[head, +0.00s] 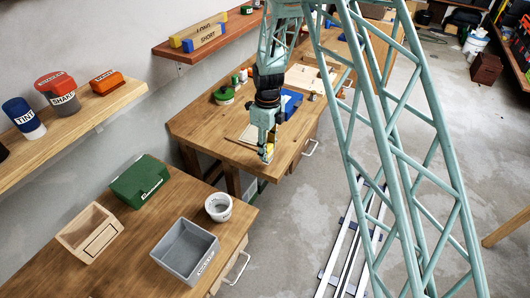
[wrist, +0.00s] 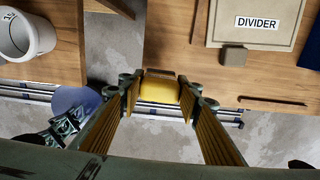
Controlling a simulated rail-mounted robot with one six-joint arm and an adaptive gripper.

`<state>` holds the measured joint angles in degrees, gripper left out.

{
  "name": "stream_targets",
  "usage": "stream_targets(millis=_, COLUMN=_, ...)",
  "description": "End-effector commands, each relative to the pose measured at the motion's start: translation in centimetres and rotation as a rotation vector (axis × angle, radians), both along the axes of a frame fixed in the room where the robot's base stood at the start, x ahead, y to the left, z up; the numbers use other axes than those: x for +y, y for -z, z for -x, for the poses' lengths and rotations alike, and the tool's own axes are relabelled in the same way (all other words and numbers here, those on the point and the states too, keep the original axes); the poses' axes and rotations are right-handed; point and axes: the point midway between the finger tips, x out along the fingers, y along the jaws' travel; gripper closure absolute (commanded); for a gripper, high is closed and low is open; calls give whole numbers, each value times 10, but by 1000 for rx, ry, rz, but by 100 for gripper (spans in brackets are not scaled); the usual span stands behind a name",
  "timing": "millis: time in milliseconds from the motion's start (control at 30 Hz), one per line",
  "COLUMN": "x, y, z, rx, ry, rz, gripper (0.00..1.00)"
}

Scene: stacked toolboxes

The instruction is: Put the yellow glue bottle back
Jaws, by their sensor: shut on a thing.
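My gripper (head: 266,156) is shut on the yellow glue bottle (head: 269,150), holding it at the near edge of the far workbench in the head view. In the wrist view, the glue bottle (wrist: 158,90) shows as a yellow block with a dark end between the two fingertips (wrist: 160,97).
The near bench holds a grey bin (head: 187,250), a white pot (head: 218,207), a green toolbox (head: 140,181) and an open wooden box (head: 90,232). Wall shelves (head: 75,128) hold cans and blocks. A board marked DIVIDER (wrist: 255,38) lies on the far bench.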

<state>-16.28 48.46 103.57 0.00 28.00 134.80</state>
Motion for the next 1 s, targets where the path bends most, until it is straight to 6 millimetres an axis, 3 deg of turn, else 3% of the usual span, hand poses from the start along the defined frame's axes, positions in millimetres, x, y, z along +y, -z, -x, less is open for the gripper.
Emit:
stream_targets(millis=333, x=1, y=0, z=-2, rx=-1, ry=0, rz=0, gripper=78)
stream_targets(millis=567, x=10, y=1, z=-15, rx=-1, ry=-1, rz=0, gripper=78)
stream_targets(millis=1000, x=10, y=32, z=-15, rx=0, ry=0, rz=-1, gripper=78)
